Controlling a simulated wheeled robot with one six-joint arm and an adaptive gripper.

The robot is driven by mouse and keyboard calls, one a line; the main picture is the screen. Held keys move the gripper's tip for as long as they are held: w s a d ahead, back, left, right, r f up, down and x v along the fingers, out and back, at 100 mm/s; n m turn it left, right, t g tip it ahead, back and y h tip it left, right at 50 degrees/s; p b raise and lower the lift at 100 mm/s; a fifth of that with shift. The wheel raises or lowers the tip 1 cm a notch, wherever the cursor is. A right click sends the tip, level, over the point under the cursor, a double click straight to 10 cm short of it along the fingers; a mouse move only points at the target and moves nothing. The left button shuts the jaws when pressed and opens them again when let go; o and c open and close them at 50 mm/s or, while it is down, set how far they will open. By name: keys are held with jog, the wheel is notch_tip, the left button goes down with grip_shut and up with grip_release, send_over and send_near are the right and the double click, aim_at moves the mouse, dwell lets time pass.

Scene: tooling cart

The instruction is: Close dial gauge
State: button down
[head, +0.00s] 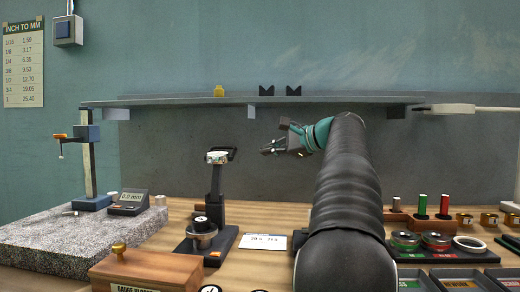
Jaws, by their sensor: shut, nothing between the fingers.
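A round, pale-faced gauge head (217,157) sits on top of a dark upright stand (216,188) left of centre. A dark flat piece lies against its right side; I cannot tell whether this is a raised cover. My gripper (266,151) is to the right of the gauge head at about the same picture height, apart from it. Its fingers point left and are shut with nothing between them. My arm comes up from the lower right and hides part of the bench behind it.
A granite plate (60,240) with a height stand (89,165) and digital readout (128,203) is at left. A wooden box (148,272) stands in front. A white card (262,242) lies mid-bench. A shelf (330,98) runs behind. Rings and trays fill the right.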

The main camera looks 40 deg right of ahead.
jog(key=w+a+b, duration=0.1)
jog(key=w+a, duration=0.4)
jog(key=shift+w, duration=0.35)
jog(key=shift+f, duration=0.1)
jog(key=shift+a+b, duration=0.1)
jog(key=shift+b, duration=0.2)
